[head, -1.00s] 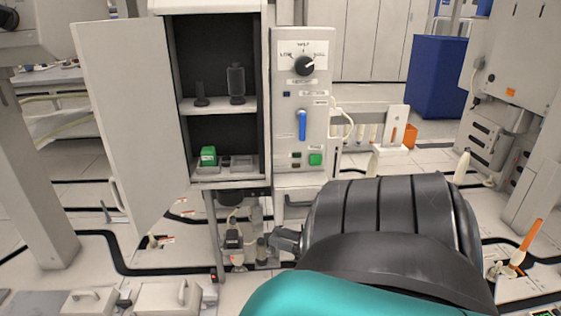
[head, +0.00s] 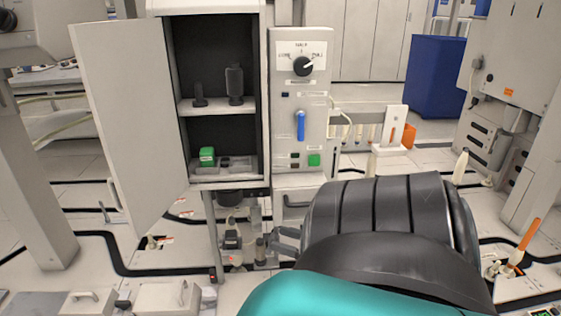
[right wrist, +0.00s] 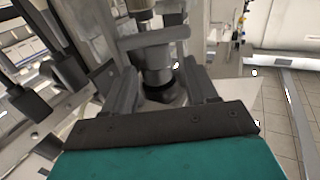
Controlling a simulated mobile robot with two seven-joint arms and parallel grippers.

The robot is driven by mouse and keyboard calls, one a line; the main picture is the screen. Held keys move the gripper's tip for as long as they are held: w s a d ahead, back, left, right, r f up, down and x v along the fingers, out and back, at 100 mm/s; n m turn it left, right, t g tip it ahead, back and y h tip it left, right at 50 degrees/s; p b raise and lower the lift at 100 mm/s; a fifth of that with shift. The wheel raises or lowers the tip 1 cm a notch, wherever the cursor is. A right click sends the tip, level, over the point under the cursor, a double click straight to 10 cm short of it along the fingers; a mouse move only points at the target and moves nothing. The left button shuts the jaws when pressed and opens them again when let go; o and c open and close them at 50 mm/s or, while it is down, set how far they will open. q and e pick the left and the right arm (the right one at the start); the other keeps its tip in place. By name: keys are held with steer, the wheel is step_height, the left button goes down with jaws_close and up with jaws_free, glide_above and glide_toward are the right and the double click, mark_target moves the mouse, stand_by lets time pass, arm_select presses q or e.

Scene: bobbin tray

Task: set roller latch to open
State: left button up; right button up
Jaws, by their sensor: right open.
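No part is readably marked as the roller latch. My own arm hides much of that area. A blue lever (head: 301,126) stands upright on the control panel (head: 286,170). My left gripper is out of view.
The cabinet (head: 207,10) has its door (head: 125,120) swung open to the left. Inside are dark bobbin-like posts (head: 235,85) and a green block (head: 207,156). A black dial (head: 303,66) is on the panel. A blue bin (head: 437,75) stands at the back right.

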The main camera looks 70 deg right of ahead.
steer(key=s, duration=1.1)
steer(key=shift+s+a, duration=0.2)
steer(key=shift+s, duration=0.05)
